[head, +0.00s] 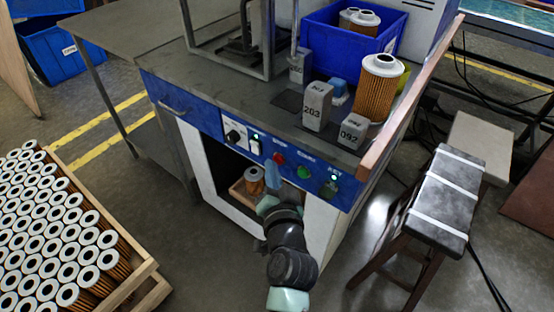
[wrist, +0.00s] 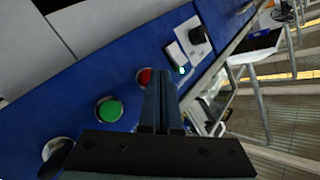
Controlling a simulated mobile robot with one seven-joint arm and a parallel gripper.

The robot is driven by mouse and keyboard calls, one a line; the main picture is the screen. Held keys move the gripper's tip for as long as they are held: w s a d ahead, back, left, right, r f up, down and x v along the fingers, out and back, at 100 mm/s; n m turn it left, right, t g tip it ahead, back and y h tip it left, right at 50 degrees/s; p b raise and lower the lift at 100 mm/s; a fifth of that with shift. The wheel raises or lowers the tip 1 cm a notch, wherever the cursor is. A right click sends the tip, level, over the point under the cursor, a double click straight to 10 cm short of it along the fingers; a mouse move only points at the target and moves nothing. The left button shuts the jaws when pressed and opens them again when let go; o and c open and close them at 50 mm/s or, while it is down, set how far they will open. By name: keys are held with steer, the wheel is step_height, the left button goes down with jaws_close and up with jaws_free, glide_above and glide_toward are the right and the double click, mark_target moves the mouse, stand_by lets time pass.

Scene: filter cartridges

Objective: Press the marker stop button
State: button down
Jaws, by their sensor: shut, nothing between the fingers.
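The red stop button (head: 278,158) sits on the blue front panel (head: 320,172) of the bench, between a white switch and a green button. The red button (wrist: 145,77) also shows in the wrist view, partly covered by my fingers. My gripper (head: 271,168) is in front of the panel, with its fingertips close to the red button. In the wrist view my gripper (wrist: 160,82) is shut and empty, its tips overlapping the button's right edge. I cannot tell whether the tips touch it.
The green button (head: 303,172), black knob (head: 234,136), white switch (head: 255,143) and key switch (head: 329,189) share the panel. A filter cartridge (head: 254,180) stands in the opening below. A stool (head: 445,195) is at right, a cartridge crate (head: 150,290) at left.

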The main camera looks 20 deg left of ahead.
steer(key=shift+w+d, duration=0.15)
steer(key=shift+w, duration=0.15)
steer(key=shift+s, duration=0.1)
stand_by(0.4)
steer(key=shift+s+a, duration=0.3)
steer(key=shift+s, duration=0.35)
steer(key=shift+s+a+p, duration=0.3)
steer(key=shift+s+p, duration=0.25)
steer(key=shift+s, duration=0.25)
steer(key=shift+s+a+p, duration=0.25)
steer(key=shift+s+p, duration=0.25)
steer(key=shift+s, duration=0.3)
steer(key=shift+s+a+p, duration=0.3)
steer(key=shift+s+p, duration=0.25)
steer(key=shift+s, duration=0.25)
